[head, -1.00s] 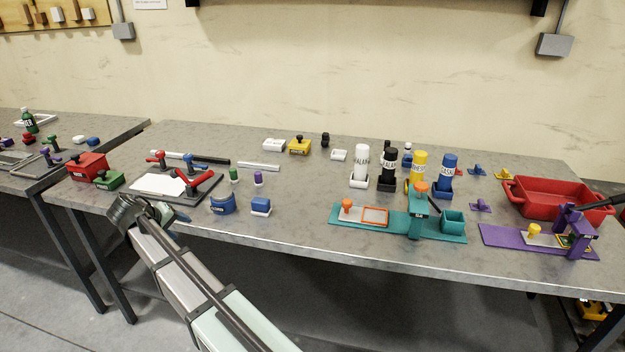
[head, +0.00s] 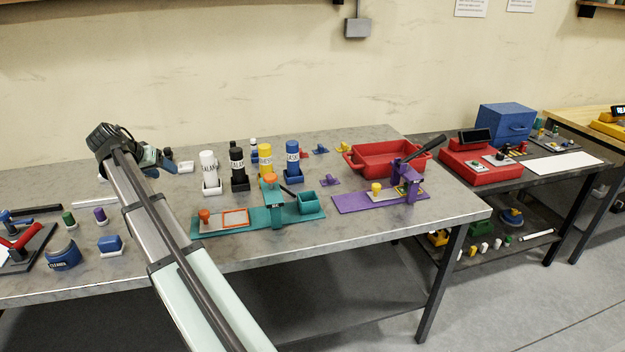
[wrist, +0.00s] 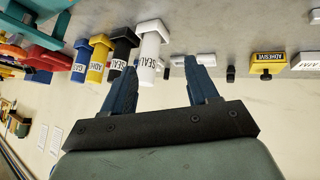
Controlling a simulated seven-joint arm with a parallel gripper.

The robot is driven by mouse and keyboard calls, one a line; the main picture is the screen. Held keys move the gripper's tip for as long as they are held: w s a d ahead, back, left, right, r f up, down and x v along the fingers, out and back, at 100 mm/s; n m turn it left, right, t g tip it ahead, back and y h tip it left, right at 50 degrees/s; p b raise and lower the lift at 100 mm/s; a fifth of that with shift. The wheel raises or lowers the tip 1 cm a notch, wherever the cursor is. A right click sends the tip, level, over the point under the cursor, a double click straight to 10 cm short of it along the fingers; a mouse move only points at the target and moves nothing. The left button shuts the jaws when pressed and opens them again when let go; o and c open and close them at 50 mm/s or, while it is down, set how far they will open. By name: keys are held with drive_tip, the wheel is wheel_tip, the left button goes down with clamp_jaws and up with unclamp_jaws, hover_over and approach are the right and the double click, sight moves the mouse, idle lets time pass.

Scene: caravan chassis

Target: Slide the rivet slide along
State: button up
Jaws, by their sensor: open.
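A teal fixture (head: 258,221) lies near the table's front edge, with a grey sliding plate, an orange knob (head: 204,215) at its left and an upright teal press. A purple fixture (head: 350,202) to its right has a similar plate with a yellow knob (head: 376,188). I cannot tell which one is the rivet slide. My gripper (head: 157,160) is raised over the back left of the table, well away from both fixtures. In the wrist view its two blue fingers (wrist: 160,78) are apart with nothing held between them.
Labelled white (head: 208,170), black (head: 237,168), yellow (head: 265,160) and blue (head: 292,158) bottles stand in holders behind the teal fixture. A red tray (head: 385,160) sits behind the purple one. A blue block (head: 110,244) and a cleaner pad (head: 62,254) lie at the left.

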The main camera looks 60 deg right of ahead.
drive_tip(key=s+d+m+g+y, duration=0.1)
drive_tip(key=s+d+m, duration=0.1)
drive_tip(key=s+d, duration=0.35)
drive_tip(key=s+d+m+g, duration=0.1)
drive_tip(key=s+d, duration=0.2)
drive_tip(key=d, duration=0.5)
drive_tip(key=m+g+y, duration=0.2)
drive_tip(key=m+y, duration=0.2)
drive_tip(key=m, duration=0.6)
approach(377, 185)
drive_tip(key=shift+h, duration=0.3)
drive_tip(key=x, duration=0.8)
drive_tip(key=shift+f, duration=0.4)
clamp_jaws()
